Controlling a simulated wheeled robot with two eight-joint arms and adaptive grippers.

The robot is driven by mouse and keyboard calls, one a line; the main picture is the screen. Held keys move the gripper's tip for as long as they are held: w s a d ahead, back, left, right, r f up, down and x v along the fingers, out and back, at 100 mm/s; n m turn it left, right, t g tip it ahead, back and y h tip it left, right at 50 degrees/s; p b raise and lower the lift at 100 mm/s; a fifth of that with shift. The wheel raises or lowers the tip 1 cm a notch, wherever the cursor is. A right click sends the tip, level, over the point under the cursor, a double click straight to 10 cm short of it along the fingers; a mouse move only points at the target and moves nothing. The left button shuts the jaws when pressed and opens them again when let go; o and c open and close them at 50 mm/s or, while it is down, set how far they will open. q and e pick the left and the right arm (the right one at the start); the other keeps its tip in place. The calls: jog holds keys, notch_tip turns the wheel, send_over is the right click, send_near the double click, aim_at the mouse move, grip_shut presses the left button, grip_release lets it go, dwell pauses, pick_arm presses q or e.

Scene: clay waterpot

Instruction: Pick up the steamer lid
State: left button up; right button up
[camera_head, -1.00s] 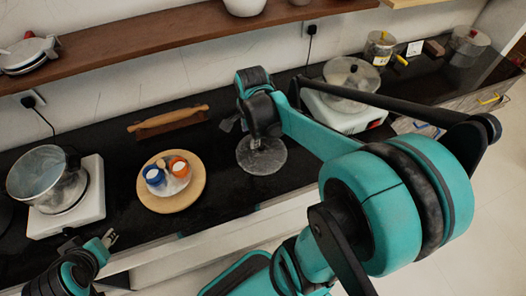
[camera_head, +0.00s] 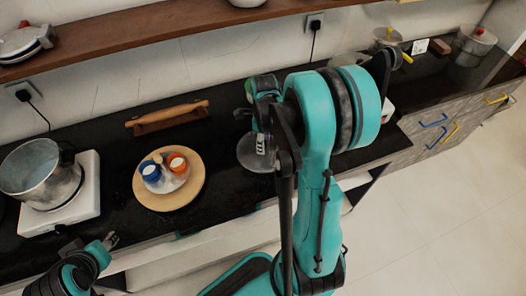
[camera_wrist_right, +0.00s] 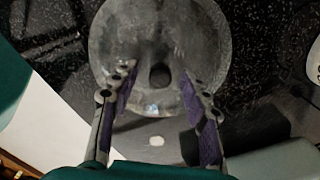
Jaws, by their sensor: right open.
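The steamer lid (camera_head: 252,154) is a round, clear glass disc lying on the black counter, partly hidden by my right arm. In the right wrist view the lid (camera_wrist_right: 205,45) fills the upper middle, with its dark round knob (camera_wrist_right: 160,75) near the centre. My right gripper (camera_head: 262,148) is over the lid. In the wrist view its two purple-padded fingers (camera_wrist_right: 160,85) are spread on either side of the knob, with a gap showing on both sides. My left gripper (camera_head: 110,240) is low at the left, away from the lid; its jaw state is unclear.
An open metal pot (camera_head: 40,175) stands on a white burner (camera_head: 90,190) at the left. A round wooden board (camera_head: 190,190) carries blue- and orange-topped jars (camera_head: 152,172). A rolling pin (camera_head: 168,115) lies behind. A wooden shelf (camera_head: 140,35) runs above the counter.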

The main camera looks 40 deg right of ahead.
grip_shut()
dwell(0.3)
